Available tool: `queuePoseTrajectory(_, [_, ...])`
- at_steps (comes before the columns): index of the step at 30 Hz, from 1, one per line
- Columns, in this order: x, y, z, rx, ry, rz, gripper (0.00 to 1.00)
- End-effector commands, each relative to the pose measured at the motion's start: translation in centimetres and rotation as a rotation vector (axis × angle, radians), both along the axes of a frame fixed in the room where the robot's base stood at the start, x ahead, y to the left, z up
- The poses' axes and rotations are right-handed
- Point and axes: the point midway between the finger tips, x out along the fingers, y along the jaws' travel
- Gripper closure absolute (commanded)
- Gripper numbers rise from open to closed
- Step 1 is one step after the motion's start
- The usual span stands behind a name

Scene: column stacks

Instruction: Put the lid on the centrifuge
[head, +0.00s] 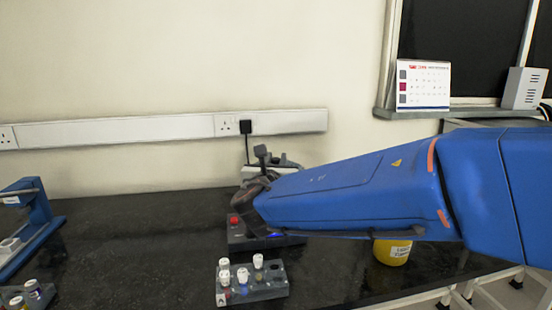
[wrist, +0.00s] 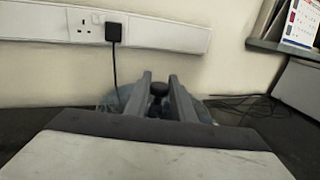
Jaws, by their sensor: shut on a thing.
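In the wrist view my gripper (wrist: 159,84) has its two grey fingers shut on a dark round knob (wrist: 158,89). A bluish, see-through shape, apparently the lid (wrist: 202,110), shows on both sides of the fingers. In the head view my blue arm reaches in from the right and hides much of what is behind it. A dark grey device (head: 264,241) with a red button and a blue-lit spot, perhaps the centrifuge, stands on the bench under the arm's front end. Its top is partly hidden. I cannot tell whether the lid touches anything.
A grey rack (head: 262,289) with several white-capped tubes stands in front. A yellow pot (head: 391,252) is under the arm at right. A blue stand (head: 38,225) and another tube rack (head: 25,296) are at left. The bench between is clear. A plug and cable (head: 246,128) hang behind.

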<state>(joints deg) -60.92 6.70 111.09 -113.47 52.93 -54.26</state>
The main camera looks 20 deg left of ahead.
Motion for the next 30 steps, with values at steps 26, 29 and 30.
queuePoseTrajectory(26, [0.0, 0.0, -2.1, 0.000, 0.000, 0.000, 1.00])
queuePoseTrajectory(29, [0.0, 0.0, -2.3, 0.000, 0.000, 0.000, 1.00])
queuePoseTrajectory(30, [0.0, 0.0, -2.4, 0.000, 0.000, 0.000, 1.00])
